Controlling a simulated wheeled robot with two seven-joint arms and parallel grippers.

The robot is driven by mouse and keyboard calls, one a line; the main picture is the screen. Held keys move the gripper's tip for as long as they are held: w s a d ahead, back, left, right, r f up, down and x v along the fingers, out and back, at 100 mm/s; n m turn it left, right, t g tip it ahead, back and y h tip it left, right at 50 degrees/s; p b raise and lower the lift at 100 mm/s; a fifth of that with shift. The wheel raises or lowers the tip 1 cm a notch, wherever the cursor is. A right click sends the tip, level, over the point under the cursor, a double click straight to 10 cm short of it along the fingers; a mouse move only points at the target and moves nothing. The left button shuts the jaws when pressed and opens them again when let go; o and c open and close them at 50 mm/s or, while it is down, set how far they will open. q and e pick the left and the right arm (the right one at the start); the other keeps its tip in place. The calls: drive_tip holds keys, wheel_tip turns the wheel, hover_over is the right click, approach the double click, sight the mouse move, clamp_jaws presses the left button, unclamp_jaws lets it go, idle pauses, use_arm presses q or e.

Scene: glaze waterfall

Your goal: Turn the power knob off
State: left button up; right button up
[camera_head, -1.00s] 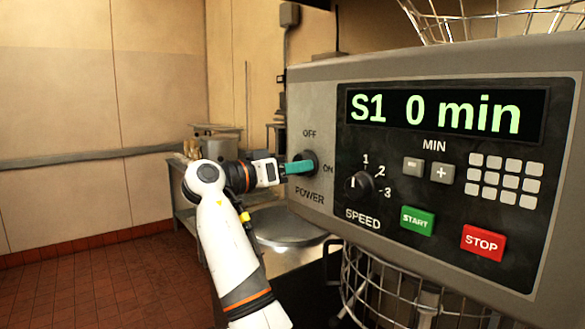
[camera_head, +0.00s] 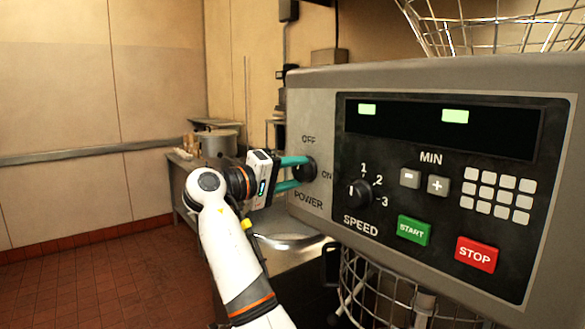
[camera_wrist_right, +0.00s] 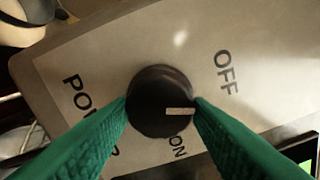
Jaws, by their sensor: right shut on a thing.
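The black round power knob (camera_head: 308,170) sits on the grey left panel of the machine, between the OFF and POWER labels, with ON to its right. My right gripper (camera_head: 301,172) has its two green fingers on either side of the knob, shut on it. In the right wrist view, the knob (camera_wrist_right: 158,92) is between the green fingertips (camera_wrist_right: 161,104). Its pale pointer mark points right, between the ON and OFF labels. The display (camera_head: 440,130) shows only two small green blocks. My left gripper is not in view.
The speed knob (camera_head: 358,193), green START button (camera_head: 413,230) and red STOP button (camera_head: 477,254) lie right of the power knob. A wire basket (camera_head: 480,30) is above the machine. A metal table with a pot (camera_head: 219,145) stands behind my right arm.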

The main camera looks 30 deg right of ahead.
drive_tip(key=shift+r+n+p, duration=0.2)
drive_tip(key=shift+n+p, duration=0.8)
drive_tip(key=shift+n, duration=1)
drive_tip(key=o, duration=1)
drive_tip(key=shift+f, duration=0.1)
drive_tip(key=shift+a, duration=0.1)
